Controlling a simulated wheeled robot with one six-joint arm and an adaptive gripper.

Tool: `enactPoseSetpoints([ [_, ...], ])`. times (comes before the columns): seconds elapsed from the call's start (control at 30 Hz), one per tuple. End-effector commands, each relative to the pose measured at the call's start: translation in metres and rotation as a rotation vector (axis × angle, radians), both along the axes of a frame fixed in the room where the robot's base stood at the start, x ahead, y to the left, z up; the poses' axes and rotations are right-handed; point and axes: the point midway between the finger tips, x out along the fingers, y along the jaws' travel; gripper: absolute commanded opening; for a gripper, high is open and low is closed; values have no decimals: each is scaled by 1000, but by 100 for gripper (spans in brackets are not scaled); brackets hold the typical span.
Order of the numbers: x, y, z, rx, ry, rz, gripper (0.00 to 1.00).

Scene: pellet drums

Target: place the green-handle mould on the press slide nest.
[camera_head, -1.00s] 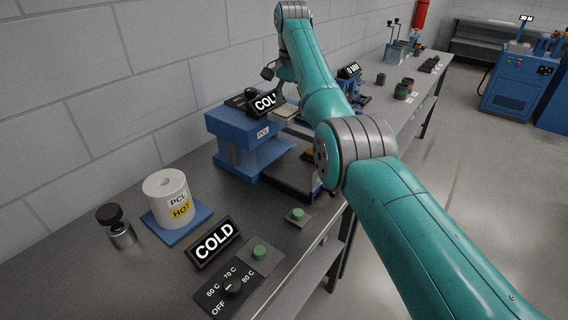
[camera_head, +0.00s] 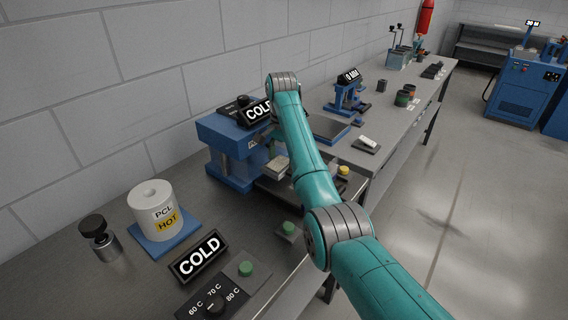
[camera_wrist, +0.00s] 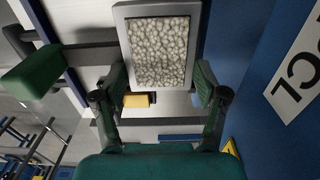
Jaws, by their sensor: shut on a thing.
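The mould (camera_wrist: 160,52) is a grey frame filled with pale pellets. In the wrist view my gripper (camera_wrist: 160,85) is shut on its sides. A green handle (camera_wrist: 32,72) on a dark bar shows to the left. In the head view the mould (camera_head: 277,167) is in front of the blue press (camera_head: 226,138); my arm partly covers this area. The dark press slide (camera_head: 272,190) lies below the mould. The nest is mostly hidden, and I cannot tell whether the mould touches it.
The press's blue wall (camera_wrist: 286,125) is close on the right in the wrist view. A yellow block (camera_wrist: 137,100) shows beyond the mould.

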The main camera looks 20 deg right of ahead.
Motion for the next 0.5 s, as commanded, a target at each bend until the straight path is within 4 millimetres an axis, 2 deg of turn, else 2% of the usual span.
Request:
enactPoseSetpoints([
  [0.1,-2,5,-19,0,4,0,12],
  [0.2,-2,8,-27,0,1,-1,12],
  [0.5,-2,8,-29,0,1,-1,12],
])
